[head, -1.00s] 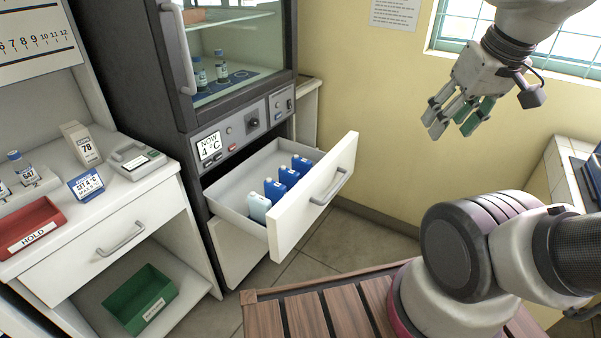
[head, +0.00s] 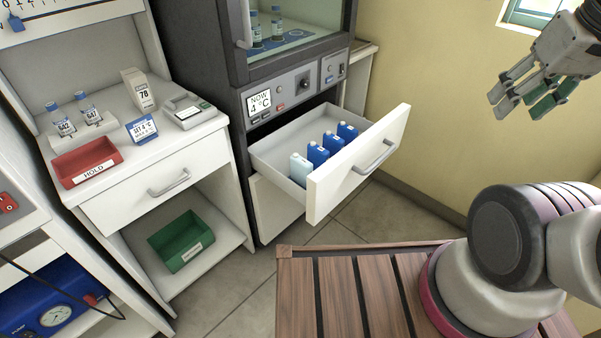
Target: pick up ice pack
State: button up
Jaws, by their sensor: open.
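Several ice packs stand upright in a row in the open white drawer (head: 276,150) below the incubator. The nearest one is pale blue-white (head: 300,170); the others are dark blue, such as this ice pack (head: 318,156). My gripper (head: 520,106) is at the upper right, open and empty, in front of the yellow wall. It is well to the right of the drawer and above it, apart from the ice packs. The lower parts of the packs at the back are partly hidden by the ones beside them and the drawer front.
The incubator (head: 300,80) with a "NOW 4 °C" display stands behind the drawer. A white side cabinet (head: 140,190) at left bears a red HOLD tray (head: 85,165), vials, and small devices. A green bin (head: 180,243) sits on its lower shelf.

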aim_at(299, 168)
jog(key=i+j+z, duration=0.15)
jog(key=j, duration=0.6)
jog(key=j+z, duration=0.15)
jog(key=j, duration=0.65)
